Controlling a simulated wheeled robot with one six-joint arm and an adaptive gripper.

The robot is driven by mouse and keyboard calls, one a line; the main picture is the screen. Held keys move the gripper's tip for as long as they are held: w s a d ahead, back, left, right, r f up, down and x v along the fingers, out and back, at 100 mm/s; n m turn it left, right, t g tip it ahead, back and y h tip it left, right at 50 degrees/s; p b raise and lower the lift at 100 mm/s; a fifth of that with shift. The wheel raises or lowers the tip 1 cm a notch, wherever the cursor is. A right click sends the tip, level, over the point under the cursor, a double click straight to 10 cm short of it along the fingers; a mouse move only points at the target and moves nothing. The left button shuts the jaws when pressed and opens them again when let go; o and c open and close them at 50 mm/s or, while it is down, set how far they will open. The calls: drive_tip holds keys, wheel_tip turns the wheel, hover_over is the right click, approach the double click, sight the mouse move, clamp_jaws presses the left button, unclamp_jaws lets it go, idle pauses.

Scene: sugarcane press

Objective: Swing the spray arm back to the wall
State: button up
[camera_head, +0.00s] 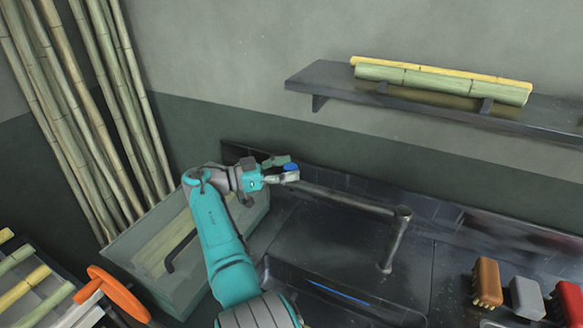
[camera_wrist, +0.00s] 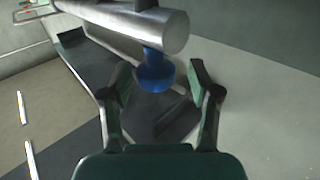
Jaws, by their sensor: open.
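The spray arm (camera_head: 345,200) is a grey metal pipe, running left from an upright post (camera_head: 394,240) over the sink counter. Its free end is by my gripper (camera_head: 280,169). In the wrist view the pipe (camera_wrist: 140,22) crosses the top, with its round end facing me. My gripper (camera_wrist: 161,78) is open, with one finger on each side of the knob. Gaps show on both sides of the knob.
A wall shelf (camera_head: 310,80) holds cane pieces (camera_head: 440,84). A clear bin (camera_head: 130,255) with cane stands left of the counter. An orange wheel (camera_head: 112,290) is at lower left. Brushes (camera_head: 488,283) stand at lower right. Tall canes (camera_head: 85,120) lean in the corner.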

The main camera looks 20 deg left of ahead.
drive_tip(key=v, duration=0.6)
drive_tip(key=shift+d, duration=0.1)
idle(0.5)
